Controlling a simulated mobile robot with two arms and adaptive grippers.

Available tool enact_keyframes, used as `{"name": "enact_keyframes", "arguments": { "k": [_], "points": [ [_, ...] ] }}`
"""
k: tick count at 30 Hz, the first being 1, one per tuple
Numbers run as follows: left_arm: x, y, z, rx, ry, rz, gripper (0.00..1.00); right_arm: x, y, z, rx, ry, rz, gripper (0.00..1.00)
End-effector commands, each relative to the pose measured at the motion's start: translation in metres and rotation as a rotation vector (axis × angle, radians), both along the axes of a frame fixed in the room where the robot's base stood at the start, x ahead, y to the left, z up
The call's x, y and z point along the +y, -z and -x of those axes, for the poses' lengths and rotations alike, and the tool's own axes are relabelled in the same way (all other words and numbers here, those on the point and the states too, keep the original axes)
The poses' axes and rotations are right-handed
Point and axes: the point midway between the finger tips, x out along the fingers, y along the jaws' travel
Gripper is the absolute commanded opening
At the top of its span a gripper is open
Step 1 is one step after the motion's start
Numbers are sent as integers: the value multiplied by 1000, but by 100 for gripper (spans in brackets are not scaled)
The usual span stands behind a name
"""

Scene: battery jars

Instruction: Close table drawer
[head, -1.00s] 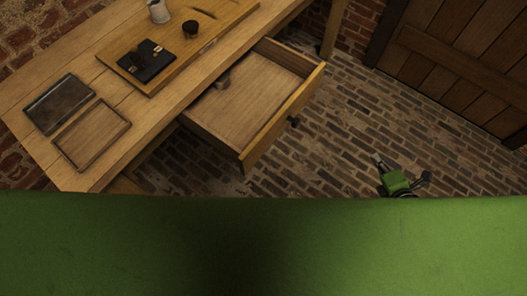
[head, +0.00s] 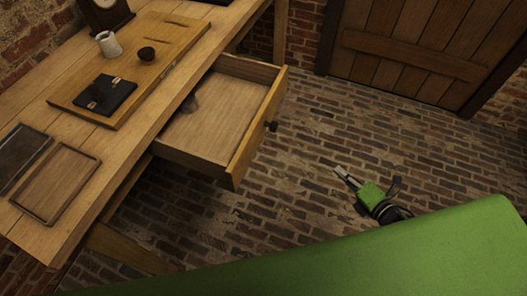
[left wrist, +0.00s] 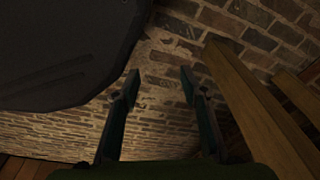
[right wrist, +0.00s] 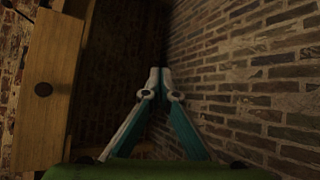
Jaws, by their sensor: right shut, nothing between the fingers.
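The wooden table drawer (head: 215,118) is pulled well out from the table (head: 50,235). Its front panel has a dark round knob (head: 271,126). My left gripper (left wrist: 158,78) is open and empty, away from the drawer.
A wooden door (head: 415,45) stands behind. The brick floor (head: 300,190) beside the drawer is clear.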

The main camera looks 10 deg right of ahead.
Motion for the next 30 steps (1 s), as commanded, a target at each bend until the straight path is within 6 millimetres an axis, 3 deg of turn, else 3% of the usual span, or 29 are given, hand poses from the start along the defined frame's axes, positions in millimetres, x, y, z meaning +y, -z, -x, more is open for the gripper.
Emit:
{"name": "enact_keyframes", "arguments": {
  "k": [5, 9, 12, 19, 30],
  "points": [
    [-3, 6, -18, -16, -3, 2, 40, 46, -81, -10, -375, -385, 372, 0],
    [-4, 2, -29, -24, -5, 3, 40, 91, -133, 10, -686, -641, 630, 0],
    [-5, -1, -34, -28, -6, 4, 40, 114, -154, 26, -845, -754, 742, 0],
    [-5, -6, -37, -30, -7, 3, 40, 133, -171, 39, -976, -832, 823, 0],
    [-5, -7, -37, -30, -7, 3, 40, 178, -172, 7, -974, -827, 822, 0]
  ]
}}
